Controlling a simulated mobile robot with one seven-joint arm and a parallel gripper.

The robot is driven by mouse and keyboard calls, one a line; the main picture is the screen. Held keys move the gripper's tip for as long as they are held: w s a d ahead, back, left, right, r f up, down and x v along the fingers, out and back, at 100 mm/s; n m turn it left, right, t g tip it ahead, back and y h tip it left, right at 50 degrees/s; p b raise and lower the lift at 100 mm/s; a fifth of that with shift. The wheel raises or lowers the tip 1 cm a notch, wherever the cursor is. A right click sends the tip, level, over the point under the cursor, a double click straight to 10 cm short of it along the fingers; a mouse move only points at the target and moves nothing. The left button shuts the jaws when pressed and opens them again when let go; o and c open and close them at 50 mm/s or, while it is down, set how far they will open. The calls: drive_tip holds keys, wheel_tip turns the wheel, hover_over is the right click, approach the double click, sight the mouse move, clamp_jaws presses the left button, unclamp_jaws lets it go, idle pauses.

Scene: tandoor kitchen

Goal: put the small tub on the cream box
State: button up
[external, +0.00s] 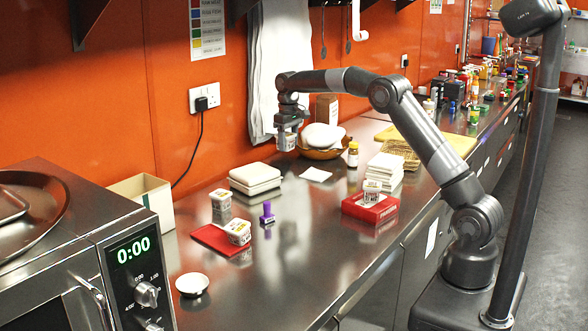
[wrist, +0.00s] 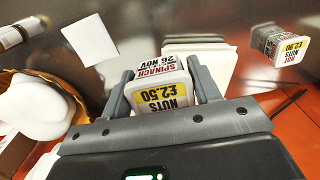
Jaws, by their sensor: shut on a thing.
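My gripper (external: 288,132) is shut on a small white tub (external: 287,142) and holds it in the air above the back of the counter, in front of the hanging towel. In the wrist view, the tub (wrist: 164,82) sits between the fingers of my gripper (wrist: 165,95), its yellow and white labels reading spinach and nuts. An open-topped cream box (external: 148,193) stands against the wall beside the microwave, well left of my gripper.
Similar tubs stand on the counter (external: 221,200), on a red mat (external: 210,237) and on a red box (external: 358,210). A white stack (external: 255,180) lies between my gripper and the cream box. A basket (external: 322,154) with white rounds is beside my gripper. A purple stamp-like thing (external: 267,214) stands mid-counter.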

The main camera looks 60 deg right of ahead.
drive_tip(key=shift+w+a+f, duration=0.65)
drive_tip(key=shift+a+f, duration=0.3)
drive_tip(key=shift+f, duration=0.4)
drive_tip(key=shift+w+a+f, duration=0.7)
drive_tip(key=shift+a+f, duration=0.25)
drive_tip(key=shift+f, duration=0.45)
drive_tip(key=shift+w+a+f, duration=0.65)
drive_tip(key=shift+a+f, duration=0.3)
drive_tip(key=shift+f, duration=0.4)
drive_tip(key=o, duration=1.1)
drive_tip(key=shift+f, duration=0.15)
drive_tip(key=shift+o, duration=0.2)
